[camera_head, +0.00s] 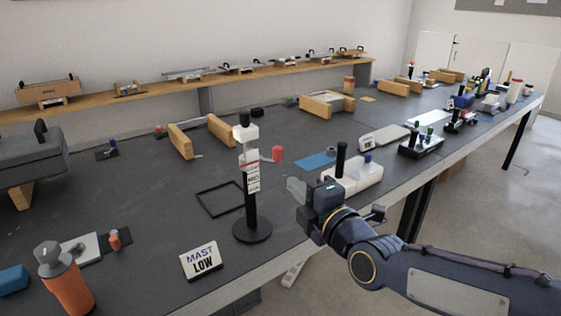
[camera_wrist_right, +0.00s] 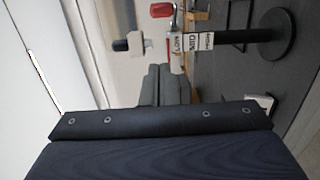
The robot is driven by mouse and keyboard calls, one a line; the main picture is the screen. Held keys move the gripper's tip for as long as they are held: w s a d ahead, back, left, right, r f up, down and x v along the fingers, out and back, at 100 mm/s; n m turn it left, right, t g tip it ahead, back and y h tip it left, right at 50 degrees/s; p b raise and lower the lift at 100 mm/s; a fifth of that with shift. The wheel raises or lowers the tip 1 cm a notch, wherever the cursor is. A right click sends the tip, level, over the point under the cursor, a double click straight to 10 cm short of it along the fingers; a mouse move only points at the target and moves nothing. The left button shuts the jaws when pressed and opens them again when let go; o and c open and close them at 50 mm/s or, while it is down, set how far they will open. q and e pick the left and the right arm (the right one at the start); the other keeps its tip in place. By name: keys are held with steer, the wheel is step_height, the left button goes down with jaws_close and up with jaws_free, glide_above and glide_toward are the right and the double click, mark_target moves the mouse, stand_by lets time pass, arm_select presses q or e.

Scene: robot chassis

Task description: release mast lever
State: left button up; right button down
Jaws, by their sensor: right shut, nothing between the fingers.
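The mast (camera_head: 251,200) is a black post on a round black base, with white blocks and small labels on its upper part. A lever with a red end (camera_head: 277,154) sticks out from its right side. In the right wrist view the mast (camera_wrist_right: 232,37) lies sideways along the top, and the red lever end (camera_wrist_right: 161,9) is at the top edge. My right gripper (camera_head: 297,189) is shut and empty, to the right of the post and lower than the lever, apart from both. A sign (camera_head: 201,260) reading "MAST LOW" stands in front of the base. My left gripper is out of view.
A white box with a black stick (camera_head: 352,176) stands just behind my right gripper. A black square frame (camera_head: 219,199) lies left of the mast. An orange bottle (camera_head: 66,284) stands at the near left. The bench's front edge runs below the sign and mast.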

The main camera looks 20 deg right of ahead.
glide_toward(278, 153)
steer(key=w+a, duration=0.3)
steer(key=a, duration=0.2)
steer(key=w+d, duration=0.1)
steer(key=w+d+b, duration=0.1)
steer(key=w, duration=0.1)
steer(key=shift+w+f, duration=0.1)
steer(key=shift+w, duration=0.1)
